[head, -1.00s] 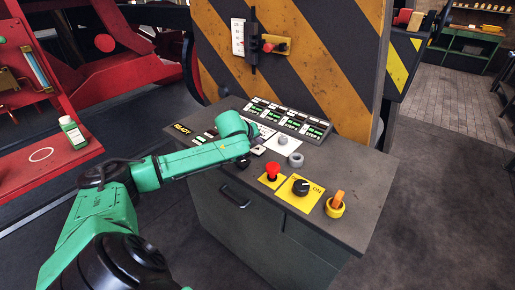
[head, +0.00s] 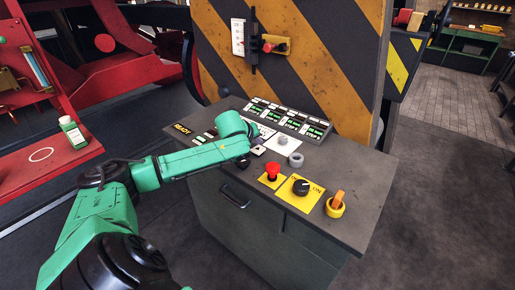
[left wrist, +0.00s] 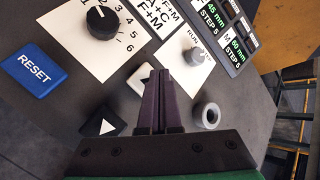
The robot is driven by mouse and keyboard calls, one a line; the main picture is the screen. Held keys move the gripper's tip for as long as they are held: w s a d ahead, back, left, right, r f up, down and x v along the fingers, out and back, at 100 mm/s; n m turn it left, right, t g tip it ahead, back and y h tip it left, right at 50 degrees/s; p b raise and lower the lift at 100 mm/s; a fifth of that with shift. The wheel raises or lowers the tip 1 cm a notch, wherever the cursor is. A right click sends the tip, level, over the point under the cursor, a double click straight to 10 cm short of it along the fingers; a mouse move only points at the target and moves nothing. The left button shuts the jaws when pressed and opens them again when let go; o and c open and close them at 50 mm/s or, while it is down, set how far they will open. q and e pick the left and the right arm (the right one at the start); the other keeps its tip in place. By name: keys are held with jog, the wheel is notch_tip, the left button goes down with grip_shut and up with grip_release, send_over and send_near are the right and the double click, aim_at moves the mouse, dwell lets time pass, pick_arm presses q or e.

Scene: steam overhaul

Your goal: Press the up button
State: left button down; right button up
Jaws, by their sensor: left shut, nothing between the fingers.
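A white button with a dark arrow (left wrist: 136,80) sits on the grey console top, partly hidden by my fingers in the left wrist view. In the head view a pale button with a dark triangle (head: 258,150) shows beside my arm. A black button with a white triangle (left wrist: 101,126) lies nearer the wrist. My left gripper (left wrist: 161,74) is shut and empty, its tips over the right part of the white button. I cannot tell whether they touch it. In the head view my forearm mostly hides the gripper. My right gripper is not in view.
A blue RESET button (left wrist: 33,70), a black rotary knob (left wrist: 101,20) and a grey ring (left wrist: 207,115) are close by. A red mushroom button (head: 272,170), a selector switch (head: 301,187) and an orange-handled switch (head: 336,204) stand along the console's front right.

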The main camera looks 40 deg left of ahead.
aim_at(257, 150)
pick_arm(q)
jog(key=shift+f, duration=0.15)
jog(key=shift+f, duration=0.3)
jog(key=shift+f, duration=0.7)
dwell(0.4)
jog(key=shift+r+p, duration=1.15)
jog(key=shift+p, duration=0.25)
notch_tip(257, 150, up, 6)
jog(key=p, duration=0.6)
jog(key=shift+p, duration=0.4)
